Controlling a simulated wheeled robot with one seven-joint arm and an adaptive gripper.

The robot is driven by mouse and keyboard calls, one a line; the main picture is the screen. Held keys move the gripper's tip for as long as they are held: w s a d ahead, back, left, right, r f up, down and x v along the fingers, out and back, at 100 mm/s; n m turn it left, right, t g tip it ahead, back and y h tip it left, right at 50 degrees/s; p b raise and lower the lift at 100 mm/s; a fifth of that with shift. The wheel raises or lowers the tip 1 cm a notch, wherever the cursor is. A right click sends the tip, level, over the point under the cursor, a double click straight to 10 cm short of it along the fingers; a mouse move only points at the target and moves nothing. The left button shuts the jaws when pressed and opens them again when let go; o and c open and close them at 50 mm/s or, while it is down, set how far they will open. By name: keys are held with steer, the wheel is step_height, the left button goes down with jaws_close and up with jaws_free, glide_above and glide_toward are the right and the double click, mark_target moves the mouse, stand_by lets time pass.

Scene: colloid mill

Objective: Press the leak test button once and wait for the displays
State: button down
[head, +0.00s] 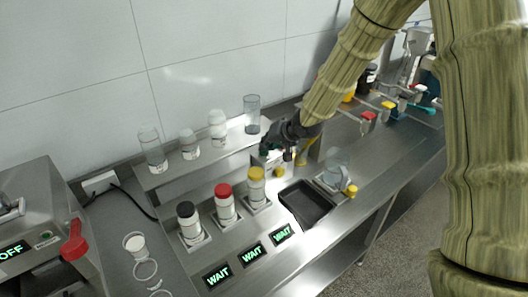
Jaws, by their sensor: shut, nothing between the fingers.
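Three small displays stand in a row on the front of the steel bench, each lit green with WAIT: the left display (218,275), the middle display (253,254) and the right display (283,235). Behind them stand a black-capped bottle (189,222), a red-capped bottle (225,203) and a yellow-capped bottle (257,188), each upright in its own square holder. My gripper (287,155) is shut and empty, right of and behind the yellow-capped bottle. I cannot make out the leak test button; it may be hidden near my gripper. Contact there cannot be told.
A dark tray (306,204) lies right of the bottles, with a clear vessel (337,168) beyond it. Clear cylinders and white jars (217,128) stand on the back shelf. A machine with an OFF display (15,250) and red handle (75,240) is at left.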

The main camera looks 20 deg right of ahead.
steer(key=shift+r+p, duration=0.9)
steer(key=shift+p, duration=0.05)
step_height(320, 180, up, 5)
steer(key=p, duration=0.4)
stand_by(0.9)
